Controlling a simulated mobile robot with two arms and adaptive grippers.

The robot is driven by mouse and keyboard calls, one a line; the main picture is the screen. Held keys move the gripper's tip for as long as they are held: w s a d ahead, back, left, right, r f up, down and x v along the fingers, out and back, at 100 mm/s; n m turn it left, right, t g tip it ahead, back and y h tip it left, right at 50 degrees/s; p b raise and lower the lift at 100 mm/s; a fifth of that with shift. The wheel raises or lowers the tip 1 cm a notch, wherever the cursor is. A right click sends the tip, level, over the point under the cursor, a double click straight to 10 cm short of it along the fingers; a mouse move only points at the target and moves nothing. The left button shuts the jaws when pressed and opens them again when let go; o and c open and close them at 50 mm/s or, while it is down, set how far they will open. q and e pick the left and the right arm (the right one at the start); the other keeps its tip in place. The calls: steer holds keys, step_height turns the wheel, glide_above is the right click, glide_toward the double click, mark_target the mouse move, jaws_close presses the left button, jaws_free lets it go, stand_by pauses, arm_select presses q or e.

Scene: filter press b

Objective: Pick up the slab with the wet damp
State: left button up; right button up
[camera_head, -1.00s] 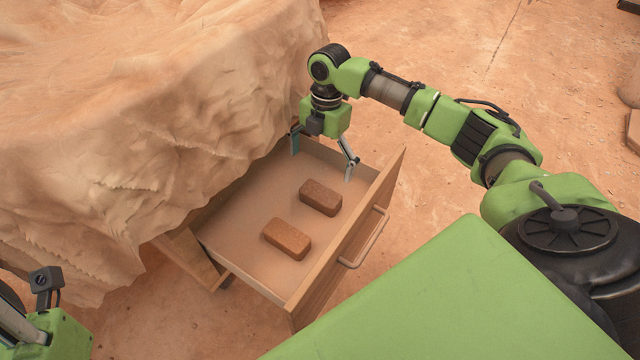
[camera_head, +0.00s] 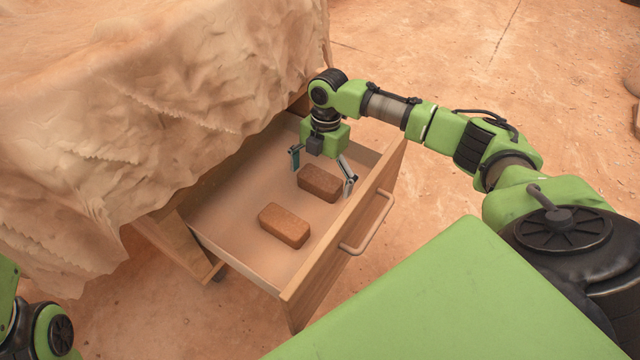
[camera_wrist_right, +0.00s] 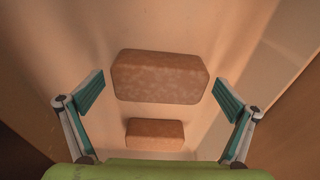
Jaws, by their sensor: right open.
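Two brown slabs lie apart on the floor of an open wooden drawer (camera_head: 222,219). The far slab (camera_head: 319,181) looks darker in the head view; the near slab (camera_head: 285,226) is more orange. Neither shows a clear wet sheen. My right gripper (camera_head: 322,168) is open and empty, pointing down over the far slab, with a finger to either side of it. In the right wrist view a larger, mottled slab (camera_wrist_right: 160,77) lies in the gap between the fingers, and a smaller-looking orange-brown slab (camera_wrist_right: 155,133) is below it. My left gripper is out of view.
The drawer's front panel with its handle (camera_head: 366,224) is on the right. A draped, rock-coloured cover (camera_head: 130,120) hangs over the left side and behind the drawer. The drawer floor around the slabs is clear. Reddish ground (camera_head: 440,60) lies beyond.

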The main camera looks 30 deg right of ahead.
steer(key=shift+c, duration=0.4)
steer(key=c, duration=1.6)
steer(key=shift+o, duration=0.2)
steer(key=shift+r, duration=0.1)
